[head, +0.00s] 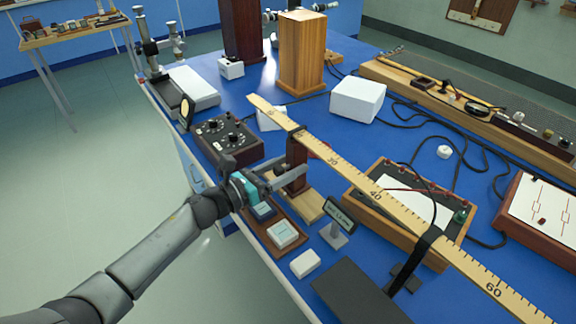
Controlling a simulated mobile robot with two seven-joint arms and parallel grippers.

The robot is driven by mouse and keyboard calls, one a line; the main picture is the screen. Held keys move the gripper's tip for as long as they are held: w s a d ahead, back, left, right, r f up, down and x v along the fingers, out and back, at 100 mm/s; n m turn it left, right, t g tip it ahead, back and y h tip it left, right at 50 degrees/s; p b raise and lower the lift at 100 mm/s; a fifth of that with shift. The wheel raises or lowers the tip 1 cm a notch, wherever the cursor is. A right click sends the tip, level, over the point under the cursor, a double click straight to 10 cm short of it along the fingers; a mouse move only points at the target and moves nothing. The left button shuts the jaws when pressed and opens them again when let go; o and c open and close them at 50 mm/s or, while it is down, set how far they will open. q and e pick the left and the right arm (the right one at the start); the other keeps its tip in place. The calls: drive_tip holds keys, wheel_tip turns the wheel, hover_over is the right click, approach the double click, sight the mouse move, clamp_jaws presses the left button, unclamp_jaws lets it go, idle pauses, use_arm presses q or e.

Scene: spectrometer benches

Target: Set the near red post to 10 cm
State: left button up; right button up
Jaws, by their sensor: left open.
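A long wooden ruler (362,180) runs diagonally above the blue bench, with 30, 40 and 60 readable on it. The post's lower part is partly hidden by the fingers. My right gripper is not in view.
A control box with knobs (224,139) stands left of the post. A tray with white blocks (285,232) and a small black sign (341,215) are in front. A black stand (428,243) holds the ruler further right. Cables and a wooden-framed panel (372,215) lie right.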

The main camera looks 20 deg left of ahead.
use_arm(q)
drive_tip(key=shift+c, duration=0.4)
clamp_jaws()
idle(1.0)
